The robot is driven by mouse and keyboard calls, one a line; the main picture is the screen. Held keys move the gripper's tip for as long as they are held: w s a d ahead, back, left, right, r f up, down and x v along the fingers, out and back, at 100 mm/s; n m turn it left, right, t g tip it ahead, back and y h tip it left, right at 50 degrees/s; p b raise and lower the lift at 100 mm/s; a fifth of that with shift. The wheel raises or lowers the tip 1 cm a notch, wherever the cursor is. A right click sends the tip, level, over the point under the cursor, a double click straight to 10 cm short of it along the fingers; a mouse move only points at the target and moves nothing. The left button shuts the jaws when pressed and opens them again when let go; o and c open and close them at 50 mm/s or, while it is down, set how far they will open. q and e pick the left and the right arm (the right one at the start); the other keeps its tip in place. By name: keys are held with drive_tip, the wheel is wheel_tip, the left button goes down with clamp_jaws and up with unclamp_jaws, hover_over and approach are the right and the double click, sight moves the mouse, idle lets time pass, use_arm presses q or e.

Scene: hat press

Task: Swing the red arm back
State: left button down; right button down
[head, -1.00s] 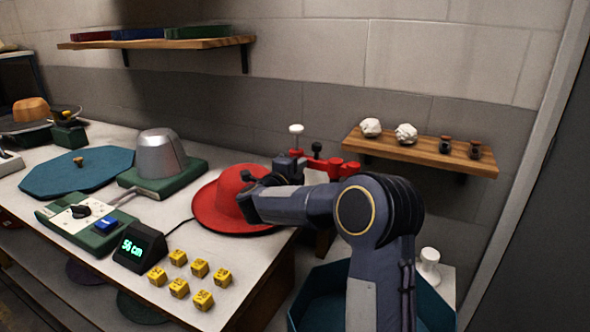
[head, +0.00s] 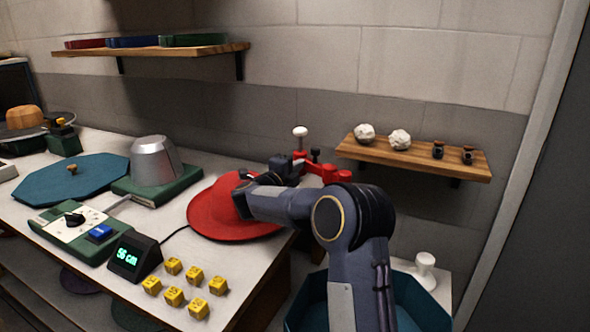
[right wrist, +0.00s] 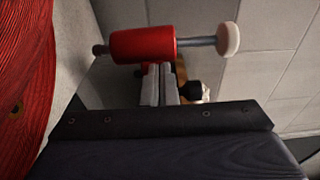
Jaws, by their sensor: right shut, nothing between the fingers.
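The red arm (head: 322,172) stands at the back right corner of the table, with a white knob (head: 300,132) upright at its left end. In the right wrist view its red sleeve (right wrist: 143,45), metal rod and white knob (right wrist: 228,38) lie across the top. My right gripper (head: 293,165) is beside the knob end of the red arm. Its fingers (right wrist: 158,75) are shut and empty, with their tips close to the red sleeve; I cannot tell whether they touch. My left gripper is not in view.
A red hat (head: 222,208) lies under my right forearm at the table edge. A metal hat block (head: 155,162), a control box (head: 75,222), a display (head: 135,255) and several yellow cubes (head: 173,266) stand left. A wall shelf (head: 450,160) is behind; a teal bin (head: 415,300) is below right.

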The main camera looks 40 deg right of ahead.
sight(310, 159)
drive_tip(key=shift+w+d+f+m+g, duration=0.15)
drive_tip(key=shift+w+d+g, duration=0.15)
drive_tip(key=shift+d, duration=0.6)
drive_tip(key=shift+w+d+r+m+g, duration=0.15)
drive_tip(key=shift+w+d, duration=0.25)
drive_tip(key=shift+d, duration=2.2)
drive_tip(key=v, duration=0.8)
drive_tip(key=shift+w, duration=0.1)
